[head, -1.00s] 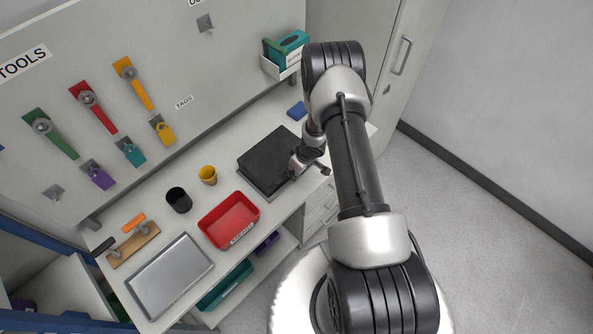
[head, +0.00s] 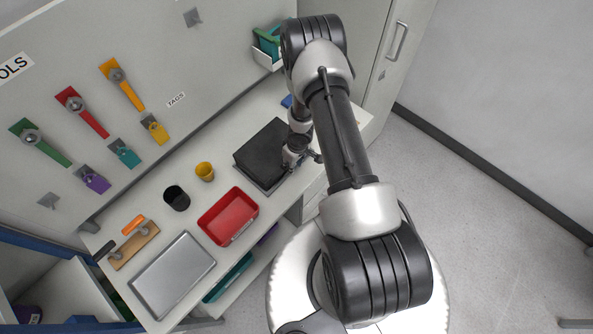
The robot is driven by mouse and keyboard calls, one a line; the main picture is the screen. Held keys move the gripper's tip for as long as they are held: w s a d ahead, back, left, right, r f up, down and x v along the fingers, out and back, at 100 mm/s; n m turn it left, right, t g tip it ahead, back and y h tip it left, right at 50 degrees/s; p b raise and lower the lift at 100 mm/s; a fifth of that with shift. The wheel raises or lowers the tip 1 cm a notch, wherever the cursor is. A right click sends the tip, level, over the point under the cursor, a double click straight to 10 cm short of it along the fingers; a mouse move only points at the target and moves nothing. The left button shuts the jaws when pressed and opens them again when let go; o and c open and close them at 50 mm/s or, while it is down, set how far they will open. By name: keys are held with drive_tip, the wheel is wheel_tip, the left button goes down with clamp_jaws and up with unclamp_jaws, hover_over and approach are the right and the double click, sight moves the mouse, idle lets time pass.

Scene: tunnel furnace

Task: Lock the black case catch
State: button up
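The black case (head: 264,148) lies flat on the white bench, with its lid down. My gripper (head: 290,166) is at the right front edge of the case, very close to it or touching it. The wrist and gripper cover that edge. The catch cannot be made out. The fingers are too small and dark to show whether they are open or shut.
A red tray (head: 257,209), a yellow cup (head: 204,171) and a black cup (head: 176,198) stand left of the case. A metal tray (head: 209,263) lies further left. A blue item (head: 286,101) is behind the case, partly hidden by my arm. Tools hang on the back panel.

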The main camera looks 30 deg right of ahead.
drive_tip(key=shift+o, duration=0.6)
drive_tip(key=shift+w+a+r, duration=0.25)
drive_tip(key=shift+w, duration=0.4)
wheel_tip(320, 180, up, 3)
drive_tip(key=shift+d+f+p, duration=0.1)
drive_tip(key=shift+p, duration=1.05)
drive_tip(key=r+p, duration=0.1)
drive_tip(key=s+r+p, duration=0.1)
drive_tip(key=shift+d+r, duration=0.1)
drive_tip(key=shift+r, duration=0.3)
drive_tip(key=shift+f, duration=0.1)
drive_tip(key=shift+c, duration=0.7)
drive_tip(key=shift+s, duration=0.1)
clamp_jaws()
